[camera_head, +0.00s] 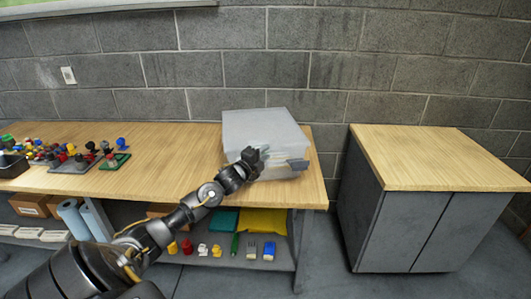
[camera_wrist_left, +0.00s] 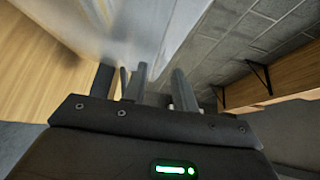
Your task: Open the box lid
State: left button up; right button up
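A pale, whitish box (camera_head: 262,128) stands on the right end of the wooden table, with its lid down. A grey piece like a latch or handle (camera_head: 298,164) sits at its front right. My left gripper (camera_head: 257,160) is in front of the box, close to its front face; I cannot tell whether it touches. In the left wrist view its fingers (camera_wrist_left: 158,82) stand apart, with nothing clearly held between them. The pale box wall (camera_wrist_left: 140,30) fills the upper middle of that view, blurred. My right gripper is in neither view.
The wooden table (camera_head: 170,160) holds small coloured parts (camera_head: 70,153) at the left. A lower shelf holds a yellow packet (camera_head: 264,221), a teal packet and small items. A wood-topped grey cabinet (camera_head: 425,160) stands to the right, past a gap. A block wall is behind.

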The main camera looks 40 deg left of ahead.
pick_arm(q)
jog(key=shift+w, duration=0.5)
grip_shut()
